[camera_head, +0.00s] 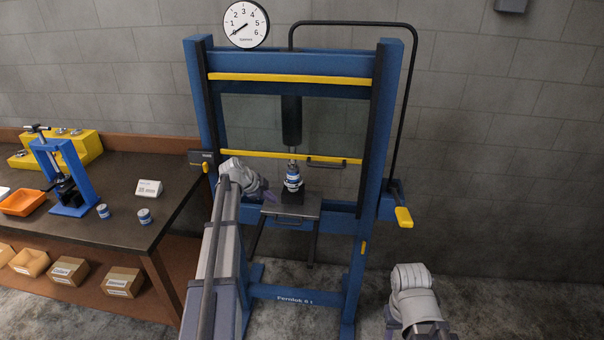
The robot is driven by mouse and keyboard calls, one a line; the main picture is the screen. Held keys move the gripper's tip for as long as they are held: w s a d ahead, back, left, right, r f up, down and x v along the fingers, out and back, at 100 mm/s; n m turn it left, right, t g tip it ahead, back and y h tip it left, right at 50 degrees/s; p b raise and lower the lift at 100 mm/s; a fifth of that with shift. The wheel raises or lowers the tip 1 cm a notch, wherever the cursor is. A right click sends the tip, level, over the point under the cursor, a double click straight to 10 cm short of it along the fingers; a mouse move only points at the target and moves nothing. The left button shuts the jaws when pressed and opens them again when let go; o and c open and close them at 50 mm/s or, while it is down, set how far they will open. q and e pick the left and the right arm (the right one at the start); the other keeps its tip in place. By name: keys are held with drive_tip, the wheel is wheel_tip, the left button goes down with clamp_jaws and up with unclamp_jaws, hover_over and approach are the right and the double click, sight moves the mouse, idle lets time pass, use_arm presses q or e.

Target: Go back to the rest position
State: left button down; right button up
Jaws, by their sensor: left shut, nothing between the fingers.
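My left arm reaches up from the bottom to the front of the blue press frame (376,150). Its gripper (272,196) is shut and empty, just left of the press's middle. To its right, apart from it, a small blue-and-white cylindrical part (293,181) stands on a dark block on the press bed (300,209), under the black ram (291,120). My right arm (415,285) shows only in part at the bottom right, in front of the press. Its fingertips are not visible.
A dark workbench (125,225) at left holds a small blue press (70,180), an orange tray (22,202), a yellow block (85,145) and two small cans (144,216). Floor at right is clear.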

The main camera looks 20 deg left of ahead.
use_arm(q)
drive_tip(key=s+d+f+n+g, duration=0.2)
drive_tip(key=s+d, duration=0.4)
drive_tip(key=d, duration=0.6)
drive_tip(key=s+d+f+n+g, duration=0.15)
drive_tip(key=s+d, duration=0.45)
drive_tip(key=d, duration=0.6)
drive_tip(key=s+d+n+g+y, duration=0.1)
drive_tip(key=s+d+n+y, duration=0.1)
drive_tip(key=s+d, duration=0.4)
drive_tip(key=s+d+n+g+y, duration=0.2)
drive_tip(key=s+d+n, duration=0.2)
drive_tip(key=s, duration=1)
drive_tip(key=d, duration=0.2)
drive_tip(key=shift+s+d+f+n+y, duration=0.25)
drive_tip(key=shift+d+f+n+y, duration=0.05)
drive_tip(key=shift+d+f+n, duration=0.1)
